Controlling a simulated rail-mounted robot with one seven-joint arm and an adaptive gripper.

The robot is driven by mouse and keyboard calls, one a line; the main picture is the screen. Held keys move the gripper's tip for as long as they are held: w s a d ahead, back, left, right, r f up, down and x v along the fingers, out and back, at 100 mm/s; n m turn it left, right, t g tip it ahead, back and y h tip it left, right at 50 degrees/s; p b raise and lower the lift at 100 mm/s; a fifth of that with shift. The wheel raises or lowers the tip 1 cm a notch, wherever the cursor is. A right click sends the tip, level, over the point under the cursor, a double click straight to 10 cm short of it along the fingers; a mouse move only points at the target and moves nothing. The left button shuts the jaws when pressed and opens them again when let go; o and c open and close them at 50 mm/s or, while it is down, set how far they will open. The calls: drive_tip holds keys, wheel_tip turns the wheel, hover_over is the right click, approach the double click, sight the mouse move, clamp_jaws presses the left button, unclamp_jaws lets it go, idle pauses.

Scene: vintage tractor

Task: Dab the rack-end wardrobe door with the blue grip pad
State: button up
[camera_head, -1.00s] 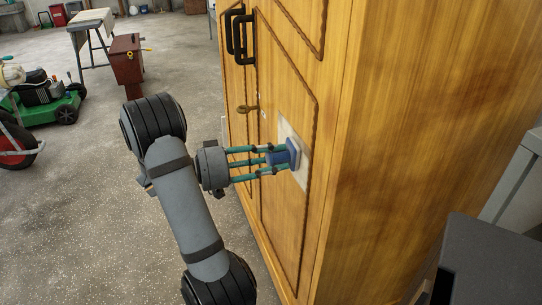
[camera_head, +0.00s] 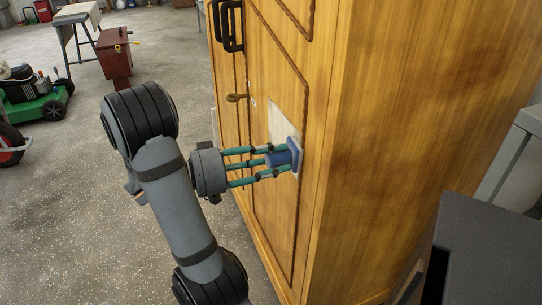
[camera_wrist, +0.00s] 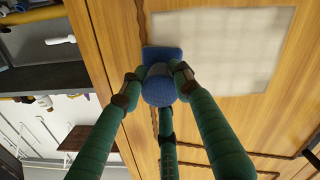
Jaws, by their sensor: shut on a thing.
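My gripper (camera_head: 268,160) has teal fingers shut on the blue grip pad (camera_head: 291,152). In the wrist view the fingertips clasp the pad's round blue grip (camera_wrist: 160,92), with its flat blue plate (camera_wrist: 162,54) toward the door. The pad's face is against or very close to the wooden wardrobe door (camera_head: 270,205); exact contact is hidden. A pale square patch (camera_head: 281,121) is on this door. The pad is at the patch's lower right edge in the head view. The patch also shows beside the pad in the wrist view (camera_wrist: 225,45).
Black door handles (camera_head: 231,28) and a brass key (camera_head: 237,97) stick out above left. A dark cabinet (camera_head: 490,250) stands at the right. A green mower (camera_head: 40,100) and a reddish-brown box (camera_head: 114,55) are far left.

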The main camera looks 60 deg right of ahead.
drive_tip(key=shift+s+a, duration=0.45)
drive_tip(key=shift+s, duration=0.1)
drive_tip(key=shift+d+r+p, duration=0.1)
drive_tip(key=shift+r+p, duration=0.9)
drive_tip(key=shift+r, duration=0.25)
drive_tip(key=shift+w+d+f+p, duration=0.1)
drive_tip(key=shift+w+d+p, duration=0.75)
drive_tip(key=shift+w+d, duration=1.6)
drive_tip(key=shift+w+d+r+p, duration=0.1)
drive_tip(key=shift+w+d+p, duration=0.8)
drive_tip(key=shift+w+d, duration=1.5)
drive_tip(key=shift+w+d+f+p, duration=0.1)
drive_tip(key=shift+w+d+p, duration=1.05)
drive_tip(key=shift+w, duration=2.2)
drive_tip(key=shift+d+b, duration=0.3)
drive_tip(key=shift+p+v, duration=0.75)
drive_tip(key=shift+v, duration=2.25)
drive_tip(key=shift+a+f, duration=0.1)
drive_tip(key=shift+a, duration=0.05)
drive_tip(key=shift+p+v, duration=0.55)
drive_tip(key=shift+v, duration=0.8)
